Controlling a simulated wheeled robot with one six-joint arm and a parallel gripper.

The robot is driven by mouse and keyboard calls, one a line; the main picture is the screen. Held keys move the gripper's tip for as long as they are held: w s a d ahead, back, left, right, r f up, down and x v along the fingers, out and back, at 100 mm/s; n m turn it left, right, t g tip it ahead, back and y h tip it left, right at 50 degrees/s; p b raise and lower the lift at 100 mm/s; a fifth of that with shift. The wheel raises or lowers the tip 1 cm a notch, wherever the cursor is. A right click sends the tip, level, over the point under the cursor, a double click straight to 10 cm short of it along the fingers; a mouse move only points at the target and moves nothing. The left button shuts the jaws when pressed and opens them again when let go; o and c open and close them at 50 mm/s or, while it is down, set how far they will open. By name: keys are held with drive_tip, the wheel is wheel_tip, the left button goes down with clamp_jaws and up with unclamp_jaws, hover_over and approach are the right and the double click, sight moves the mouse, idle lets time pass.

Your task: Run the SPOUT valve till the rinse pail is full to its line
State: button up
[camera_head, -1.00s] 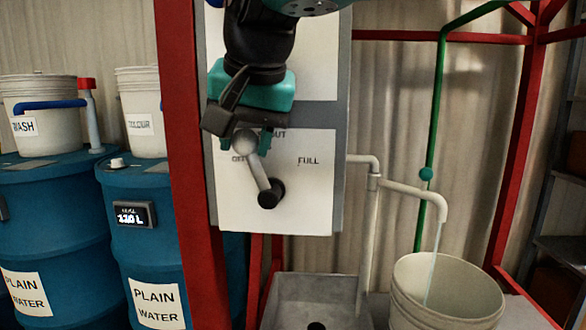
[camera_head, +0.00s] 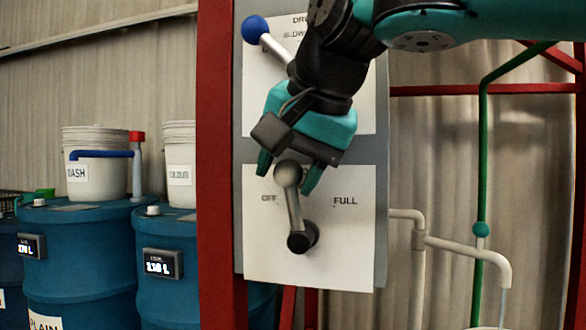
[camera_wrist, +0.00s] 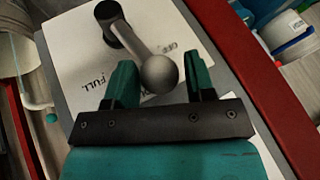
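The SPOUT valve lever, with a grey ball knob (camera_head: 289,173), leans slightly left of upright between the OFF and FULL marks on a white plate (camera_head: 340,260). My gripper (camera_head: 288,176) is open, its fingers on either side of the knob. In the wrist view the knob (camera_wrist: 159,75) sits between the fingers with gaps showing. A thin stream of water (camera_head: 503,307) falls from the pale spout pipe (camera_head: 500,268). The rinse pail (camera_head: 487,328) shows only a sliver of rim at the bottom edge; its water level and line are out of view.
A second lever with a blue knob (camera_head: 256,28) is on the panel above. A red post (camera_head: 220,200) stands just left of the panel. Blue drums (camera_head: 85,250) with displays and white pails (camera_head: 95,165) stand at left. A green pipe (camera_head: 483,140) runs behind the spout.

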drive_tip(key=shift+o, duration=0.9)
drive_tip(key=shift+d, duration=0.1)
drive_tip(key=p+v, duration=0.8)
drive_tip(key=v, duration=0.9)
drive_tip(key=shift+s+r, duration=0.1)
